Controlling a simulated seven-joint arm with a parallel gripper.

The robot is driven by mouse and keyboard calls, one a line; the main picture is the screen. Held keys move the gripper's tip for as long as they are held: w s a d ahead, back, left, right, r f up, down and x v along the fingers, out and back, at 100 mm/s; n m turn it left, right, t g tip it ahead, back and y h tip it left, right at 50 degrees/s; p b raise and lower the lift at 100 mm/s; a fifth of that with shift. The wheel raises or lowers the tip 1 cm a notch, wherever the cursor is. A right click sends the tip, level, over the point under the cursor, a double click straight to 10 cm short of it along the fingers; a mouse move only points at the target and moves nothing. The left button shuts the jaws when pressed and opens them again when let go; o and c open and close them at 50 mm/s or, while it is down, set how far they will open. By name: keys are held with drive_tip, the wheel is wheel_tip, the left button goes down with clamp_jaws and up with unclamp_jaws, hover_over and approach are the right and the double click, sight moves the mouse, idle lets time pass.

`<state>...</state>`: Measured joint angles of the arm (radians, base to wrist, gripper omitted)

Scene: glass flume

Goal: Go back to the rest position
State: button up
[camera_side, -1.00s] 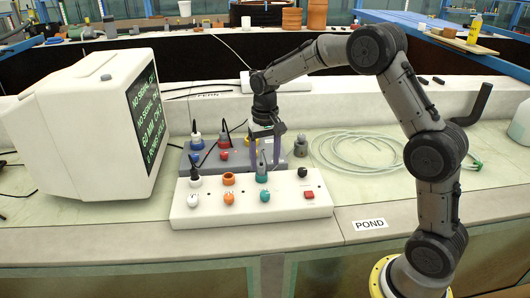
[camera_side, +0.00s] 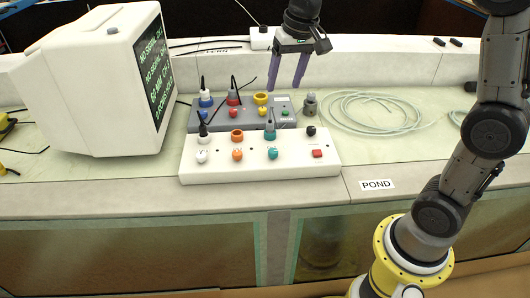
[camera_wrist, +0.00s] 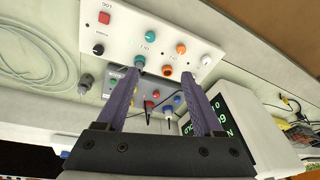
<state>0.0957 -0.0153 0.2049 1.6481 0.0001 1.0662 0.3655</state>
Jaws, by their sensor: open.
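My gripper (camera_side: 285,88) is open and empty, its two purple fingers pointing down above the back right of the grey box (camera_side: 235,125). In the wrist view the open fingers (camera_wrist: 163,78) have nothing between them. The white box (camera_side: 215,167) stands in front of the grey one. The orange socket (camera_side: 237,134) is empty.
A monitor (camera_side: 85,85) stands at left. On the grey box are blue (camera_side: 205,98) and red (camera_side: 232,98) plugs and an empty yellow socket (camera_side: 260,98). A grey fitting (camera_side: 310,103) and coiled clear hose (camera_side: 370,112) lie to the right. The front ledge is clear.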

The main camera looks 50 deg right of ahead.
drive_tip(key=s+a+r+n+t, duration=0.1)
drive_tip(key=s+a+r, duration=0.1)
drive_tip(key=s+r, duration=0.35)
drive_tip(key=s+a+f+n+t, duration=0.1)
drive_tip(key=s+f, duration=0.3)
drive_tip(key=s, duration=0.5)
drive_tip(key=s+f+n, duration=0.3)
drive_tip(key=s+f, duration=0.1)
drive_tip(key=s, duration=0.5)
drive_tip(key=shift+a+t, duration=0.4)
